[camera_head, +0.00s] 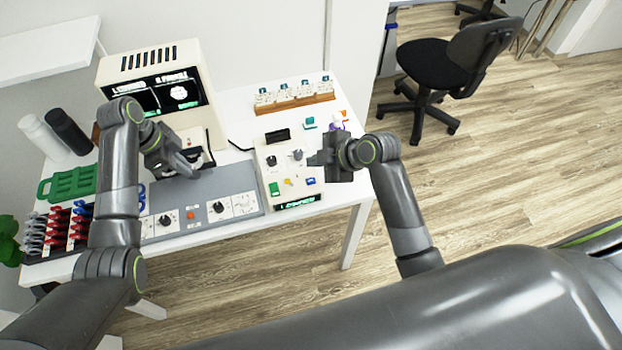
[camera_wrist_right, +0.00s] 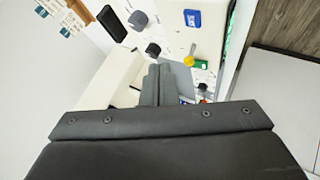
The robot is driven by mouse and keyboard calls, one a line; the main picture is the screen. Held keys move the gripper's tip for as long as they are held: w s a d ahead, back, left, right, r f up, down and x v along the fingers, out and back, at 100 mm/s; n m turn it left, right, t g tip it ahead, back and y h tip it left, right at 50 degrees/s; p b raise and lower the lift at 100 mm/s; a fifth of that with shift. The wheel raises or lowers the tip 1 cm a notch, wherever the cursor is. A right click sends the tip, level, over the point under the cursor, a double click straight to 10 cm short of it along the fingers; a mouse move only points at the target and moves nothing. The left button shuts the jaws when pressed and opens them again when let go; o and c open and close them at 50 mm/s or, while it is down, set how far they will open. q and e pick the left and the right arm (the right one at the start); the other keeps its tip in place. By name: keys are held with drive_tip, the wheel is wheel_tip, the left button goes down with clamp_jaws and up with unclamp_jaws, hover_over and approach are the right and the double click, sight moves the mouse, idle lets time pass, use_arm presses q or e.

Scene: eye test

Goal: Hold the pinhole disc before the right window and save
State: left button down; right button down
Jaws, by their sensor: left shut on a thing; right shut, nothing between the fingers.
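The cream eye-test machine (camera_head: 215,70) stands at the back of the table; its dark screen (camera_head: 160,93) has two halves, the right one showing a white round pattern. My left gripper (camera_head: 194,168) is low at the machine's front, shut on a small dark thing (camera_head: 208,156) that fits the pinhole disc but is mostly hidden. The windows are hard to make out behind the arm. My right gripper (camera_head: 314,159) is shut and empty over the right edge of the control panel (camera_head: 262,160); its closed fingers show in the right wrist view (camera_wrist_right: 155,76). I cannot read which button is save.
The panel has a green button (camera_head: 274,188), a blue one (camera_head: 311,181), a yellow lever (camera_head: 288,181) and dark knobs (camera_head: 271,160). A wooden rack (camera_head: 295,104) stands behind it.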

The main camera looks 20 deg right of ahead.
drive_tip(key=shift+d, duration=0.1)
drive_tip(key=v, duration=1.2)
use_arm(q)
drive_tip(key=shift+r, duration=0.1)
use_arm(e)
drive_tip(key=shift+r, duration=0.1)
